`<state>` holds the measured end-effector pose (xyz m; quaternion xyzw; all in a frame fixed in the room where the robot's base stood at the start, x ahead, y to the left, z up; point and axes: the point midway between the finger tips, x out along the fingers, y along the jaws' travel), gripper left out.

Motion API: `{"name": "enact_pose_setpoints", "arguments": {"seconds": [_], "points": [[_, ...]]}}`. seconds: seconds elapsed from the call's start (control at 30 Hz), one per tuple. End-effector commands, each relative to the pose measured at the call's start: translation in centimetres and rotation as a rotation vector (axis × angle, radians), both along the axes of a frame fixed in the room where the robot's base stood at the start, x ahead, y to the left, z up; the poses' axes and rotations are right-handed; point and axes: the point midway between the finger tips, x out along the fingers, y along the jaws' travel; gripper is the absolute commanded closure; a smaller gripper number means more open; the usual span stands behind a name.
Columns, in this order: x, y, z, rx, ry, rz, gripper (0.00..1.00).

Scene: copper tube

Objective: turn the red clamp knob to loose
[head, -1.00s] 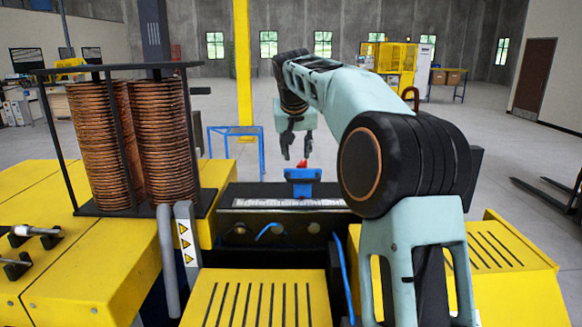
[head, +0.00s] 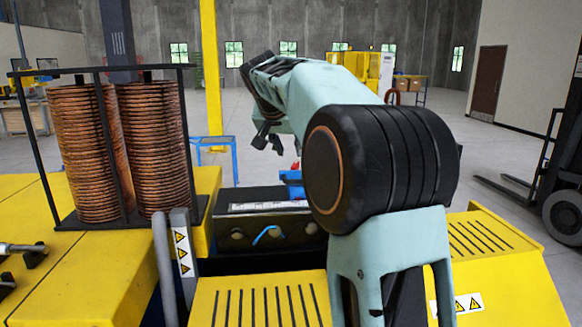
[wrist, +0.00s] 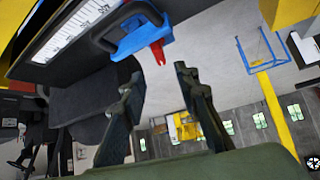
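The blue clamp (head: 292,182) sits at the right end of the ruled black bench, partly hidden behind my arm in the head view. Its red knob (head: 295,166) is a small red tip there. In the wrist view the blue clamp (wrist: 138,32) is at the top, and the red knob (wrist: 158,51) sticks out from it toward my fingers. My gripper (head: 266,140) is up and left of the knob in the head view. In the wrist view my gripper (wrist: 159,75) is open and empty, its fingers apart, with the knob just beyond the fingertips, not between them.
The white ruled scale (head: 268,206) runs along the black bench. Copper coils (head: 85,150) in a black frame stand at left. A yellow slotted cover (head: 260,303) is in front. A blue stand (head: 216,155) and a yellow post (head: 212,80) are behind; a forklift (head: 560,190) is at right.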

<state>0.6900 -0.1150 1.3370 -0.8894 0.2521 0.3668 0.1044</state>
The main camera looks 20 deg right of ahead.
Motion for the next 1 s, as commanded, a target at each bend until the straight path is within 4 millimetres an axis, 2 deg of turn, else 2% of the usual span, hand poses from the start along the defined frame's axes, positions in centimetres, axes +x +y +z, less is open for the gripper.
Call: {"name": "enact_pose_setpoints", "arguments": {"seconds": [0.4, 0.53, 0.7, 1.0], "points": [[4.4, -2.8, -5.2, 0.001, 0.004, 0.0, 0.71], [5.5, -3.4, -6.4, 0.0, 0.003, 0.001, 0.71], [6.1, -3.7, -7.2, 0.0, 0.003, 0.001, 0.71], [6.2, -3.8, -7.3, 0.0, 0.002, 0.002, 0.73]]}}
